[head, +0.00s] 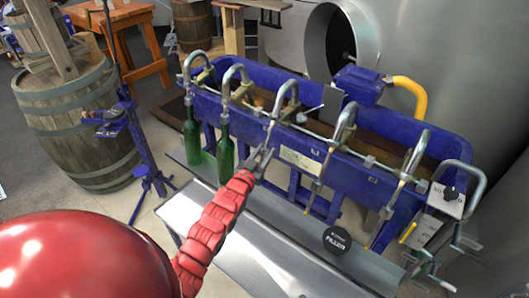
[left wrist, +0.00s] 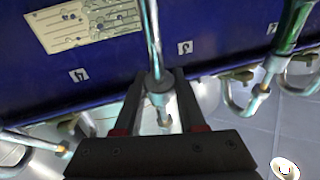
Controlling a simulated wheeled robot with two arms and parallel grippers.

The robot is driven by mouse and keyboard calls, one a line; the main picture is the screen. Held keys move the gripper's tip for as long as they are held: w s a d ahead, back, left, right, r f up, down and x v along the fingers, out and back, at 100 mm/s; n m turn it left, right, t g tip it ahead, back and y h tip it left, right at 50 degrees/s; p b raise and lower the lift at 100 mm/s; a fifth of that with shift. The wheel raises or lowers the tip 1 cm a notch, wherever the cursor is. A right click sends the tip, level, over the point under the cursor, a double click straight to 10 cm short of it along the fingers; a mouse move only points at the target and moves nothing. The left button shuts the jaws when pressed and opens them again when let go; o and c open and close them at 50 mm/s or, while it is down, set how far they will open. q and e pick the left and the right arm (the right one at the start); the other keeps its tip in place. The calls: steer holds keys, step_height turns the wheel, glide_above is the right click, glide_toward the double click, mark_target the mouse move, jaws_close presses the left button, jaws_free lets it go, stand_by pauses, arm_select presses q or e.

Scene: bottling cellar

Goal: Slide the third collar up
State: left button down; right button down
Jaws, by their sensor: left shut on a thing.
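The third spout from the left (head: 292,84) on the blue filling machine (head: 308,163) bends over the rim and runs down as a thin tube. My left gripper (head: 262,157) is at the lower part of this tube, shut on its collar. In the left wrist view the collar (left wrist: 158,84) is a grey metal ring around the tube, between the two dark fingers of my gripper (left wrist: 157,100). The tube's tip shows just past it. The collar is largely hidden by the gripper in the head view. My right gripper is not in view.
Green bottles (head: 192,137) (head: 225,155) stand under the first two spouts on the metal shelf. Other bare spouts (head: 345,123) line the machine to the right. A barrel (head: 82,125) and blue stand (head: 148,160) are left.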

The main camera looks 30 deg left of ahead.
mark_target(270, 131)
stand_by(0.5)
arm_select(q)
steer(key=w+r, duration=0.1)
steer(key=r, duration=0.1)
steer(key=w+r, duration=0.1)
steer(key=r, duration=0.2)
steer(key=w+r, duration=0.1)
steer(key=r, duration=0.1)
steer(key=shift+w+d+r, duration=0.2)
steer(key=shift+d+r, duration=0.05)
steer(key=shift+r, duration=0.05)
steer(key=shift+c, duration=2.4)
jaws_free()
steer(key=shift+f, duration=0.1)
steer(key=shift+s, duration=0.1)
steer(key=shift+s+f, duration=0.1)
steer(key=shift+s, duration=0.15)
steer(key=s+d, duration=0.1)
steer(key=s, duration=1.5)
steer(key=shift+s, duration=0.35)
